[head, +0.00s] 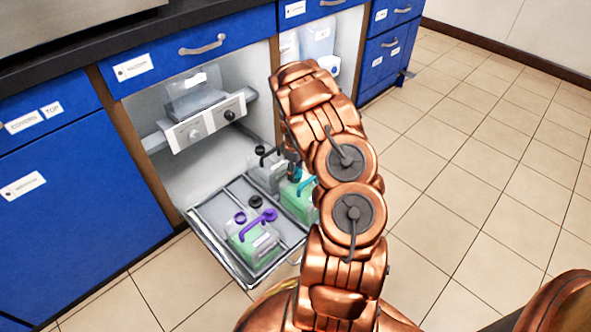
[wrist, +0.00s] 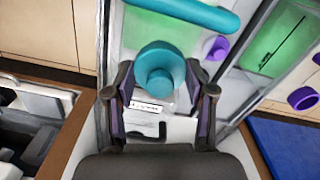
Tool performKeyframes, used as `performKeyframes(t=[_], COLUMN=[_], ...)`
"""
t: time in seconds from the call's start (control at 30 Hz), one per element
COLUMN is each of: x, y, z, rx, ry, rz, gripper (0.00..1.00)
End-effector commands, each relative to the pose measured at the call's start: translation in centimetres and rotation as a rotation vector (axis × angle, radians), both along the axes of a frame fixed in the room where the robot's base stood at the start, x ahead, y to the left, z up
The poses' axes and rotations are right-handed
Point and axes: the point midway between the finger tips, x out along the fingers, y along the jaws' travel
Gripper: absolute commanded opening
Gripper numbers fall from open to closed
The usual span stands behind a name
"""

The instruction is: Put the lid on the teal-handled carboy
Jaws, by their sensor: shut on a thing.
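The teal-handled carboy (head: 297,202), holding green liquid, stands in the pulled-out tray, partly hidden by my arm in the head view. In the wrist view its teal handle (wrist: 195,13) runs across the top, with the green body (wrist: 150,32) below it. My gripper (wrist: 162,98) is shut on a round teal lid (wrist: 160,70), which sits between its fingers over the near end of the carboy. The carboy's neck is hidden, so I cannot tell whether the lid touches it. In the head view my gripper (head: 292,172) is mostly behind my arm.
The tray (head: 210,225) also holds a purple-handled carboy (head: 252,243) with green liquid and a black-handled carboy (head: 266,173). A black lid (head: 256,202) shows between them. A shelf with a knobbed box (head: 203,125) is above. Open tiled floor (head: 470,170) lies right.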

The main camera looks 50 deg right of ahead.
Motion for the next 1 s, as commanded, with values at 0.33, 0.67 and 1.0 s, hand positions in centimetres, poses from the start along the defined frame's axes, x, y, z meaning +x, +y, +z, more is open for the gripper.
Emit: performKeyframes(t=[0.33, 0.67, 1.0], x=[0.01, 0.02, 0.01], y=[-0.02, -0.09, -0.08], z=[-0.09, -0.58, -0.57], rx=[0.000, -0.001, -0.001], ry=[0.000, -0.001, -0.001], rz=[0.000, -0.002, -0.001], gripper=[0.36, 0.36, 0.67])
